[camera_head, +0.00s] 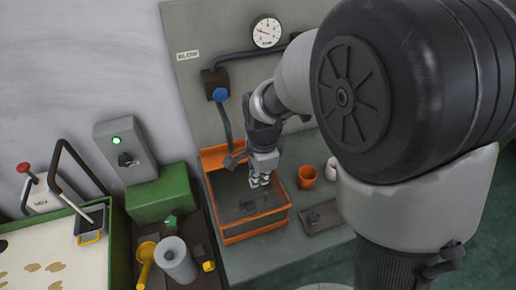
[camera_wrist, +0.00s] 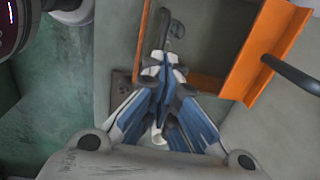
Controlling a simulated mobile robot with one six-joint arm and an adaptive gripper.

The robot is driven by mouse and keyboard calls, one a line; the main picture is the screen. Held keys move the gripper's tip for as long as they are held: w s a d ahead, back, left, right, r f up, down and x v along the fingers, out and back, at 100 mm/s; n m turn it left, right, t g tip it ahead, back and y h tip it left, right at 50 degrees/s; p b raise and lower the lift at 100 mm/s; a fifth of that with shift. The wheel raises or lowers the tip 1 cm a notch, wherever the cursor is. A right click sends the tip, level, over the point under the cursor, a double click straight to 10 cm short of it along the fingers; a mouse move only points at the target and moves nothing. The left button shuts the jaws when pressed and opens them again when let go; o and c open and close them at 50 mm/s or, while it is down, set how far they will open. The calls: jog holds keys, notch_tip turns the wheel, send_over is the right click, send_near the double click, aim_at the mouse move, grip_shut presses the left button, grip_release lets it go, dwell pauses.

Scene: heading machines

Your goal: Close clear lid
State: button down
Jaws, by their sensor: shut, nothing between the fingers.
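An orange-framed box (camera_head: 256,228) stands on the grey bench in the head view. Its clear lid is hard to make out against the grey, and I cannot tell its exact angle. My gripper (camera_head: 260,181) is shut and empty, pointing down over the box's back right part. In the wrist view my gripper's fingertips (camera_wrist: 166,62) are together, with orange frame (camera_wrist: 268,52) to the right and a thinner orange strip to the left. I cannot tell whether the fingers touch the lid.
An orange cup (camera_head: 307,177) and a white cup (camera_head: 332,168) stand right of the box. A dark tray (camera_head: 326,218) lies in front of them. A panel with a gauge (camera_head: 267,31) rises behind. A green machine (camera_head: 162,199) stands at the left.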

aim_at(258, 196)
jog(key=f, duration=0.4)
jog(key=f+b, duration=0.1)
jog(key=f, duration=0.1)
jog(key=shift+w+a+f, duration=0.1)
jog(key=shift+w+f, duration=0.15)
jog(key=shift+f, duration=0.15)
jog(key=shift+s+f+b, duration=0.25)
jog(key=shift+f+b, duration=0.2)
jog(key=shift+f, duration=0.3)
jog(key=shift+s+f+b, duration=0.25)
jog(key=shift+f+b, duration=0.2)
jog(key=shift+f, duration=0.25)
jog(key=shift+r, duration=0.1)
